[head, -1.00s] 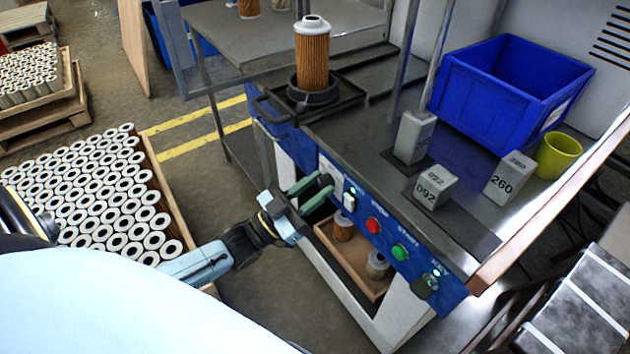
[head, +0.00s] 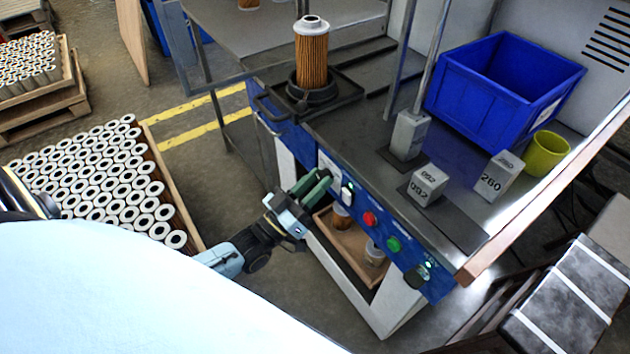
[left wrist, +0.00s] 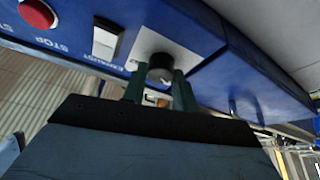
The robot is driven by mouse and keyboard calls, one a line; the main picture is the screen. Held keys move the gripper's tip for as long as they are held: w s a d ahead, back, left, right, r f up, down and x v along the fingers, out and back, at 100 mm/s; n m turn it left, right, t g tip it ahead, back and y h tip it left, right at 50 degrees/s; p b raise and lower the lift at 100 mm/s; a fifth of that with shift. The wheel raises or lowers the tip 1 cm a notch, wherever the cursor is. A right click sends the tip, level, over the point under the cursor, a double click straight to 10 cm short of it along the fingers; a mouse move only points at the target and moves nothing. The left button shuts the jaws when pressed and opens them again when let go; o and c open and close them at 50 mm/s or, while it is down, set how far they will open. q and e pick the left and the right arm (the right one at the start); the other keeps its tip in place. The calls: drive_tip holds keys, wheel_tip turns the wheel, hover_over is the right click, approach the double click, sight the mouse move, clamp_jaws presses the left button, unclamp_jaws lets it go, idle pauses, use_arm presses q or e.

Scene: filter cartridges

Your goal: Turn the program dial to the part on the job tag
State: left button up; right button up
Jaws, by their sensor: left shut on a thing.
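The program dial (left wrist: 160,68) is a small black knob on a pale plate on the machine's blue front panel. In the left wrist view it sits between the two green fingers of my left gripper (left wrist: 159,88). In the head view my left gripper (head: 325,176) is at the panel's left part, its fingers shut on the dial and covering most of it. The dial's pointer and markings are too small to read. I cannot pick out a job tag. My right gripper is not in view.
Above, the bench holds a filter cartridge (head: 312,55), blocks marked 092 (head: 427,187) and 260 (head: 497,178), and a blue bin (head: 500,95).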

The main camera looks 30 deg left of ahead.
use_arm(q)
drive_tip(key=o, duration=1)
drive_tip(key=shift+c, duration=0.2)
drive_tip(key=shift+s+a+f, duration=0.1)
drive_tip(key=shift+s+f, duration=0.05)
drive_tip(key=shift+s, duration=0.15)
drive_tip(key=v, duration=1.2)
drive_tip(key=shift+s+p, duration=0.35)
drive_tip(key=shift+p, duration=0.05)
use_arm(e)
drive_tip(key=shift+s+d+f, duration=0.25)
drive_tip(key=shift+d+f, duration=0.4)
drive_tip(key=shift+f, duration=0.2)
use_arm(q)
drive_tip(key=shift+f, duration=0.1)
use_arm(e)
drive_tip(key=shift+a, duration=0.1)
